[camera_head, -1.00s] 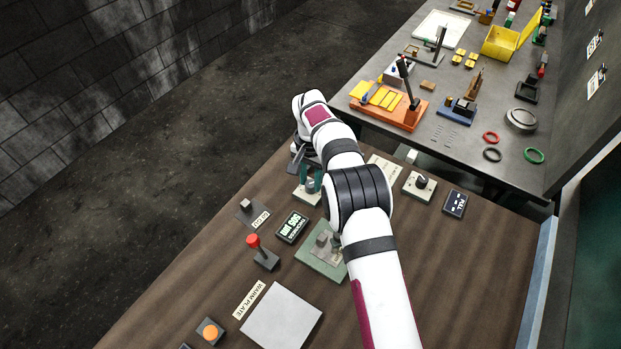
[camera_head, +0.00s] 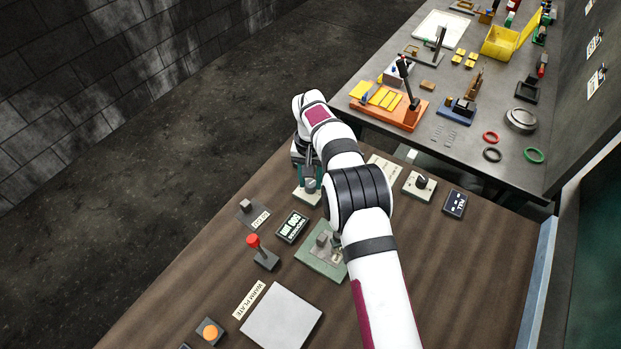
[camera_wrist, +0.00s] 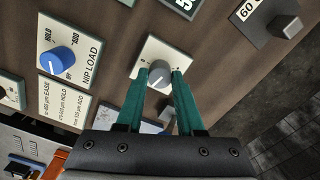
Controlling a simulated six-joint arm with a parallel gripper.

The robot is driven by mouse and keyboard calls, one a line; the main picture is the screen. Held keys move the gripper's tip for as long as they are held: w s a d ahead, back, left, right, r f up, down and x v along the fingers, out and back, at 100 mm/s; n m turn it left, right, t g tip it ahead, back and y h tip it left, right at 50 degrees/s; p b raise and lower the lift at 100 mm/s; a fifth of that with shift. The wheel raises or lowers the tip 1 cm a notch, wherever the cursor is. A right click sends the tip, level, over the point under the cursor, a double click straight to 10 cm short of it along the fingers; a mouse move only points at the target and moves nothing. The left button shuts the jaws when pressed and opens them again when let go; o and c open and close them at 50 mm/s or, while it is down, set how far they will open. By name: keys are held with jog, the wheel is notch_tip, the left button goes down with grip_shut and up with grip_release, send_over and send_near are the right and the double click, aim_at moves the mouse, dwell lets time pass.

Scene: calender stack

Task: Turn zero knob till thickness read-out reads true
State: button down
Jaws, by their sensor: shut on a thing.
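A grey zero knob (camera_wrist: 160,76) with a pale pointer line sits on a small cream plate (camera_wrist: 153,52) in the wrist view. My gripper (camera_wrist: 160,80) is shut on the knob, with one teal finger on each side. In the head view my gripper (camera_head: 309,183) is over the same cream plate (camera_head: 303,196), and the knob is mostly hidden by the fingers. A dark read-out (camera_head: 291,227) with pale green figures stands just below it on the bench; its figures are too small to read surely. Only a corner of a read-out (camera_wrist: 184,6) shows in the wrist view.
A blue NIP LOAD knob (camera_wrist: 57,61) is left of the fingers in the wrist view. A grey block switch (camera_wrist: 286,26) is at upper right. A red-topped lever (camera_head: 254,243) and a green fixture (camera_head: 312,253) stand nearby on the wooden bench.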

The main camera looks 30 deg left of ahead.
aim_at(311, 183)
jog(key=c, duration=0.5)
grip_release()
jog(key=shift+c, duration=0.2)
notch_tip(311, 183, up, 16)
jog(key=shift+f, duration=0.1)
